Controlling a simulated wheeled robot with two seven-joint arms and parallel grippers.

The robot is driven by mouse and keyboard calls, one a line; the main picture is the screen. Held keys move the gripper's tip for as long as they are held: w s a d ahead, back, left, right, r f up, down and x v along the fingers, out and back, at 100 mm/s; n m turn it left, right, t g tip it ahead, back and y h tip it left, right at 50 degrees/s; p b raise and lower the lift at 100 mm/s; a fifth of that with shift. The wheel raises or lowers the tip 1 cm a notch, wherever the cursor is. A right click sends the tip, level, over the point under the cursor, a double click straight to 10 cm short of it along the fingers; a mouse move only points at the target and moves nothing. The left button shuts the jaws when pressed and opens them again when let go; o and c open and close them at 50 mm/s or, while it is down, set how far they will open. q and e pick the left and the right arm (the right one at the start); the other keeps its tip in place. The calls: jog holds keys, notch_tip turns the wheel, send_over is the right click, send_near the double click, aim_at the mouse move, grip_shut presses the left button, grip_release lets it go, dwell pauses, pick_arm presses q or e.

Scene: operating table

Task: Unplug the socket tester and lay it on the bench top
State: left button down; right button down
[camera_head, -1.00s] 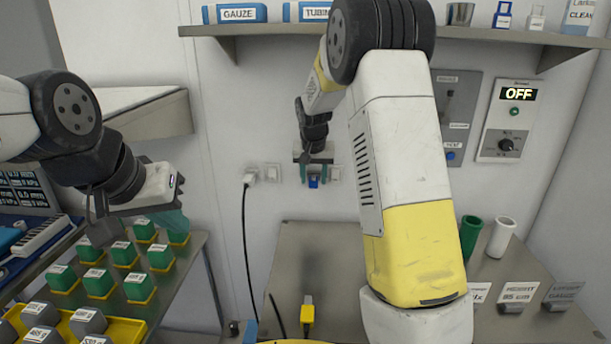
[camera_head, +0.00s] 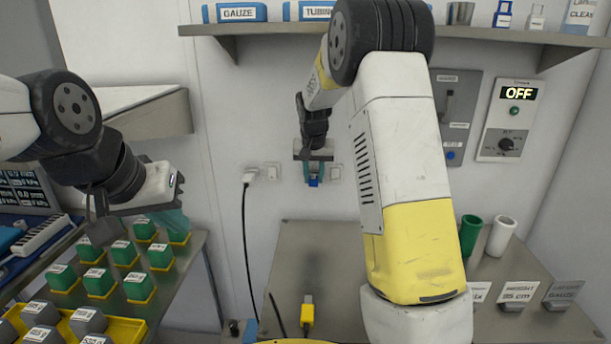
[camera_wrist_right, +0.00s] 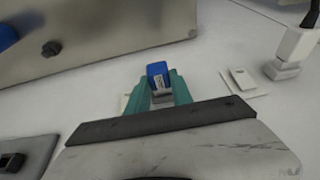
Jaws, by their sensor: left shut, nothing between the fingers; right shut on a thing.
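The socket tester (camera_head: 314,181) is a small blue block with a pale label, at the middle wall outlet. My right gripper (camera_head: 314,172) has its teal fingers closed on both sides of it. In the right wrist view the tester (camera_wrist_right: 157,75) sits between the fingertips (camera_wrist_right: 160,92), in front of a pale socket plate. Whether its pins are fully in the socket is hidden. The grey metal bench top (camera_head: 320,245) lies below the outlets.
A white plug (camera_head: 250,177) with a black cable is in the left outlet; the cable hangs down. Green and white cups (camera_head: 502,236) and label stands are at the right. The bench's middle left is clear.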

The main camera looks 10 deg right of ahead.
jog(key=shift+s+a, duration=0.2)
jog(key=shift+s, duration=0.55)
dwell(0.7)
jog(key=shift+s, duration=0.25)
jog(key=shift+s, duration=0.25)
jog(key=shift+s+a, duration=0.1)
jog(key=shift+s, duration=0.2)
jog(key=shift+s+a, duration=0.1)
jog(key=shift+s, duration=0.05)
dwell(0.5)
jog(key=shift+s+a, duration=0.1)
jog(key=shift+s, duration=0.75)
jog(key=shift+r, duration=0.1)
